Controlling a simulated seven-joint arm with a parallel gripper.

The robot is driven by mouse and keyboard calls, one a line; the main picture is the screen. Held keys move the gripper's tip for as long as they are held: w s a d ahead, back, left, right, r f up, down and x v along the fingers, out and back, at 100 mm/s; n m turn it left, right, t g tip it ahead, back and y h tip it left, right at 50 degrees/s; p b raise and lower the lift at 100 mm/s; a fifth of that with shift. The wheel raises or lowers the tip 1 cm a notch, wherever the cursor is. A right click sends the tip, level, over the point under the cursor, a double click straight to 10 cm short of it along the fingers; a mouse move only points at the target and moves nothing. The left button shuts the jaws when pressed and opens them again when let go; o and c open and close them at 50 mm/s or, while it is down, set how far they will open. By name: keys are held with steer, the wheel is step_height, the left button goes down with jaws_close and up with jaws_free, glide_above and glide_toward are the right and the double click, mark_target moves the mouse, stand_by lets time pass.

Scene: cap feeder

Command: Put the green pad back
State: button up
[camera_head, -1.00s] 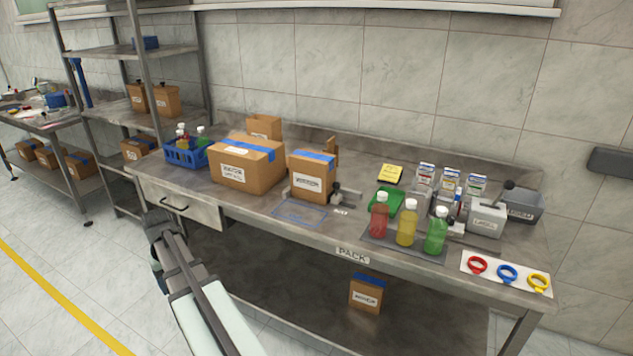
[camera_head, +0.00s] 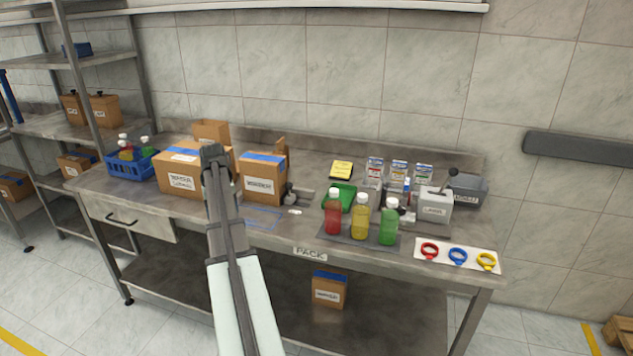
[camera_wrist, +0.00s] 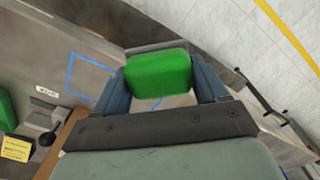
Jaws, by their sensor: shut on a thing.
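The green pad (camera_wrist: 158,75) is a rounded green block in the wrist view. My gripper (camera_wrist: 160,84) is shut on it, with one blue-grey finger on each side. In the head view my gripper (camera_head: 214,156) is raised in front of the large carton and left of the smaller carton; the pad is hidden there. A green tray (camera_head: 338,197) lies on the bench to the right, behind the bottles. A green edge shows at the left of the wrist view (camera_wrist: 6,110), apart from the held pad.
A blue outline (camera_head: 262,218) marks a bare patch of the bench. The large carton (camera_head: 180,176) and smaller carton (camera_head: 262,180) stand close by. Red, yellow and green bottles (camera_head: 361,219) stand on a dark mat; colored rings (camera_head: 457,256) lie at the front right.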

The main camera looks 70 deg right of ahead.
steer(key=s+d+r+m, duration=0.2)
steer(key=s+d+r, duration=0.2)
steer(key=s+d, duration=0.45)
steer(key=s+d+r+m, duration=0.2)
steer(key=s+d+r, duration=0.2)
steer(key=s+d, duration=0.45)
steer(key=m, duration=0.4)
glide_above(317, 179)
step_height(317, 179, down, 4)
steer(key=shift+f, duration=4.9)
steer(key=shift+f, duration=0.15)
steer(key=o, duration=1)
step_height(317, 179, up, 12)
steer(key=shift+r, duration=0.2)
